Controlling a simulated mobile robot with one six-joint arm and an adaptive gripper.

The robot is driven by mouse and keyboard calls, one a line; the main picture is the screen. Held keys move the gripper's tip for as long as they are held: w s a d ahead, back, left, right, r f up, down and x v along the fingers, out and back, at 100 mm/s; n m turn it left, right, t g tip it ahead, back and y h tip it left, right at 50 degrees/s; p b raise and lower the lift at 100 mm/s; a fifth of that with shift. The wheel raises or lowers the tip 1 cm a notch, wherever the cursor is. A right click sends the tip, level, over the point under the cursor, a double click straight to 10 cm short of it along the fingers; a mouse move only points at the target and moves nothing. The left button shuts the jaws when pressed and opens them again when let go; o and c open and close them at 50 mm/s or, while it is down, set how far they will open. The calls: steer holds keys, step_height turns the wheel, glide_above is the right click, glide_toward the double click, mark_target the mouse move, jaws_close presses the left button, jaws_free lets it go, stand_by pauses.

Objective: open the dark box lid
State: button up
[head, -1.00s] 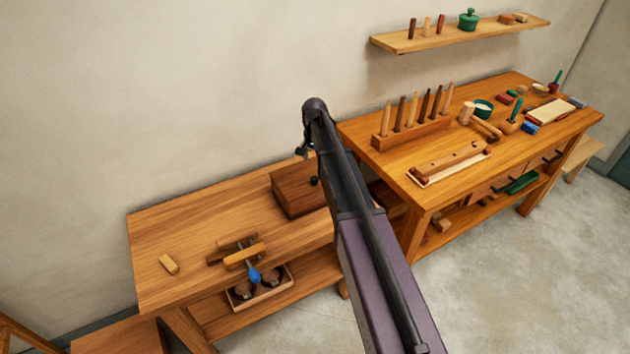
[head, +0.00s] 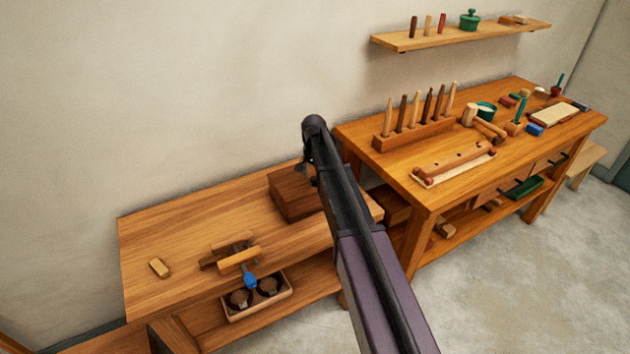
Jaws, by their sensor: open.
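The dark brown box (head: 291,194) sits on the lower wooden bench (head: 190,235), toward its right end near the wall. Its lid looks shut, and its right side is hidden behind my arm. My gripper (head: 309,172) hangs from the arm's far end, over or close to the box's right part. It is open, small and partly hidden, with nothing seen in it. I cannot tell whether it touches the lid.
A clamp-like wooden tool (head: 238,260) and a small pale block (head: 159,268) lie left on the bench. A tray (head: 258,302) stands below. The higher bench (head: 385,165) at right holds a chisel rack (head: 412,136) and tools.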

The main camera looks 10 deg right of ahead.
steer(key=shift+f, duration=0.4)
